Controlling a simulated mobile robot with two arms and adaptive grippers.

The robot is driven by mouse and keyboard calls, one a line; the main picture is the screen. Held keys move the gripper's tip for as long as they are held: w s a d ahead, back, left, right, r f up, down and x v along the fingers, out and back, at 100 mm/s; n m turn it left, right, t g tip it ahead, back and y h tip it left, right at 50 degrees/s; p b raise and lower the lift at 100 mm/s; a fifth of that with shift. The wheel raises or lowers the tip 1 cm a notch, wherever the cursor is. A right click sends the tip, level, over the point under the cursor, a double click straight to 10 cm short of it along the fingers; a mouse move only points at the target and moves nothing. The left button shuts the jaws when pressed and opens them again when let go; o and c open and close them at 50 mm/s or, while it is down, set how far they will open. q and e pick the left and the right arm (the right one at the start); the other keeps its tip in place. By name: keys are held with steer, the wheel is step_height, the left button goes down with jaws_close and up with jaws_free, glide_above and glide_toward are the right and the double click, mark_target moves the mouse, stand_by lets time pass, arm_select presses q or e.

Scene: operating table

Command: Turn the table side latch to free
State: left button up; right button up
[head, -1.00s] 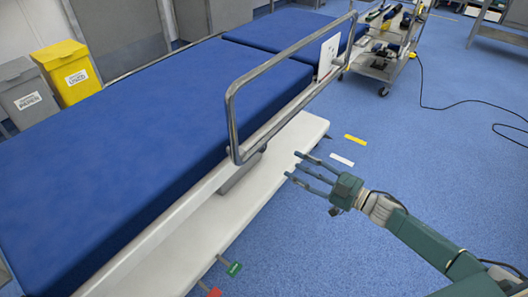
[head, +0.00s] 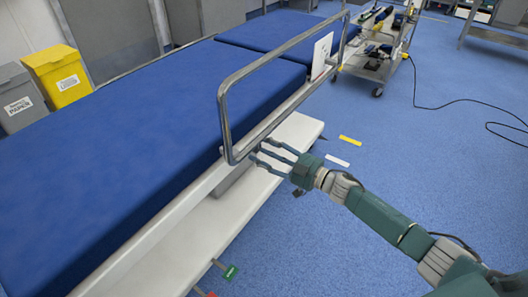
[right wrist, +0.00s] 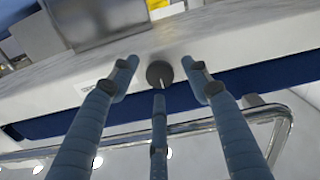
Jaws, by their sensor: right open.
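The table side latch appears to be the round dark knob (right wrist: 159,74) with a pale line on its face, set in the table's white side in the right wrist view. I cannot make it out in the head view. My right gripper (head: 262,151) is open beside the table's side, just below the metal guard rail (head: 222,115). In the right wrist view its three fingers (right wrist: 160,80) spread around the knob, two above and one below. I cannot tell whether they touch it. The operating table has a blue mattress (head: 110,160). My left gripper is not in view.
The white lower base (head: 190,245) lies under the gripper, with a green pedal (head: 231,272) near the front. A white card (head: 321,55) stands at the rail's far end. A trolley with tools (head: 372,68) stands at the back right. Blue floor (head: 420,160) on the right is mostly open.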

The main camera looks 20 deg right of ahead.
steer(key=shift+c, duration=0.5)
steer(key=c, duration=1)
steer(key=shift+c, duration=0.2)
